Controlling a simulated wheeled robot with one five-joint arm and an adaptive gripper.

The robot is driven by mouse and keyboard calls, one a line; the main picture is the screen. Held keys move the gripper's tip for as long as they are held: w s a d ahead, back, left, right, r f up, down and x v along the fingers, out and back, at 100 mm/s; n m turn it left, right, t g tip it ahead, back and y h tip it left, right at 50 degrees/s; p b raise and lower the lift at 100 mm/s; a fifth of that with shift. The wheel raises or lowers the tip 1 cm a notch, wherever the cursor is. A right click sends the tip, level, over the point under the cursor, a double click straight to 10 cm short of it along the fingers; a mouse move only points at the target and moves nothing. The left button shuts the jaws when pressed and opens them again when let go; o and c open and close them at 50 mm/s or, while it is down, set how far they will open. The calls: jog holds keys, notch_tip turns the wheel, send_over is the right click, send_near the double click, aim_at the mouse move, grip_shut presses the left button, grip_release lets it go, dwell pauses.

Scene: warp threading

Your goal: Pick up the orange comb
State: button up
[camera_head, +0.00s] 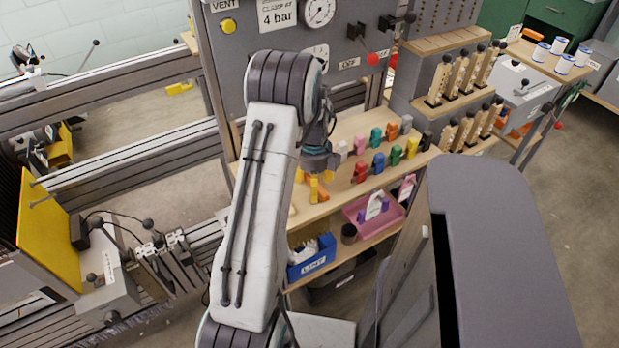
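An orange comb (314,190) stands on the wooden shelf top at the left end of the front row of coloured pieces. My gripper (320,166) points down just above and behind it in the picture, at the end of my bent arm. The upper part of the comb is close to the gripper or partly covered by it. The fingers are too small and dark to make out, so I cannot tell whether they touch the comb.
Several coloured pieces stand in two rows to the right, the nearest being a red one (360,172). A grey panel with gauges (319,12) rises behind. Below are a pink tray (357,214) and a blue LINT box (312,262). Wooden-handled tools (440,82) stand at right.

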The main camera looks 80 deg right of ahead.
grip_shut()
dwell(0.6)
